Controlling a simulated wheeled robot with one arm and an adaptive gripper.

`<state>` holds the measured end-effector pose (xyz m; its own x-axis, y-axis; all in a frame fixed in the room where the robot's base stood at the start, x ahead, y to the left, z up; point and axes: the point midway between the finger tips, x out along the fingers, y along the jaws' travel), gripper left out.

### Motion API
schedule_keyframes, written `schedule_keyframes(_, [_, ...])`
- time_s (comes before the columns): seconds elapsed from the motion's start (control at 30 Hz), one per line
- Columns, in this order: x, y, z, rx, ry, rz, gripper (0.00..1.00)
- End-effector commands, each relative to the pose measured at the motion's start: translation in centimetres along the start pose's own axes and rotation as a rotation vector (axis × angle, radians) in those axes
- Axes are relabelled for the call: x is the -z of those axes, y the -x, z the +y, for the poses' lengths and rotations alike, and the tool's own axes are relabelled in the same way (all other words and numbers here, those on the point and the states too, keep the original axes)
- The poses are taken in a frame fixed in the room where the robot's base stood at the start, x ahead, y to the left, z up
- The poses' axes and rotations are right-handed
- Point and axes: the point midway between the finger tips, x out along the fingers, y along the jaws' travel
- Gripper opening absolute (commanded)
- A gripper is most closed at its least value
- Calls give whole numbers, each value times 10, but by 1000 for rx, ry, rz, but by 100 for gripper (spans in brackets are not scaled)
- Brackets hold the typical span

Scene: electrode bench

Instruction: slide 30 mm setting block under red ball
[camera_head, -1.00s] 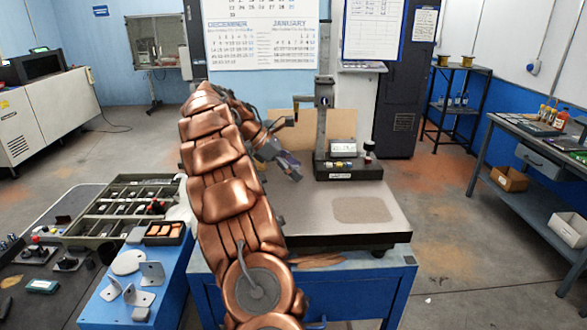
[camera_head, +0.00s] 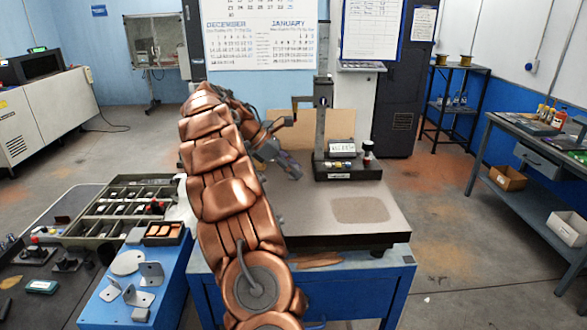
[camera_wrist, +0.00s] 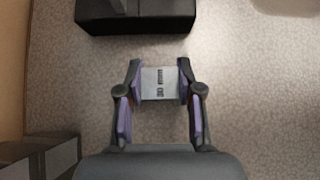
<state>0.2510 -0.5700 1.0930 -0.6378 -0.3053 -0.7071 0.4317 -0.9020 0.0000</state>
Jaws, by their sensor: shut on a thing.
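My gripper (camera_wrist: 160,82) is shut on a small pale metal block with dark printed marking, which I take for the setting block (camera_wrist: 160,84). In the wrist view the block sits between the two fingertips, over the speckled plate. In the head view my gripper (camera_head: 292,170) is low over the plate, left of the black stand base; the block cannot be made out there. The stand (camera_head: 322,115) has a side arm (camera_head: 301,101) reaching left above my gripper.
The black stand base (camera_wrist: 135,18) lies ahead of the block, with a gap between. A dark grey block-like thing (camera_wrist: 45,160) is at lower left. The granite plate (camera_head: 320,222) is clear at its front right. A compartment tray (camera_head: 118,208) stands left.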

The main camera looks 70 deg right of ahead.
Motion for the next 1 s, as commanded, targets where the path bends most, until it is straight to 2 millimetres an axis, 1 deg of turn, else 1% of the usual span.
schedule_keyframes(0.27, [-4, 4, 13, -6, 4, 0, 0])
schedule_keyframes(0.6, [-3, 1, 32, -11, 10, 0, 0])
schedule_keyframes(0.97, [-3, -2, 34, -10, 8, 0, 0])
schedule_keyframes(1.0, [-3, -2, 34, -10, 8, 0, 40])
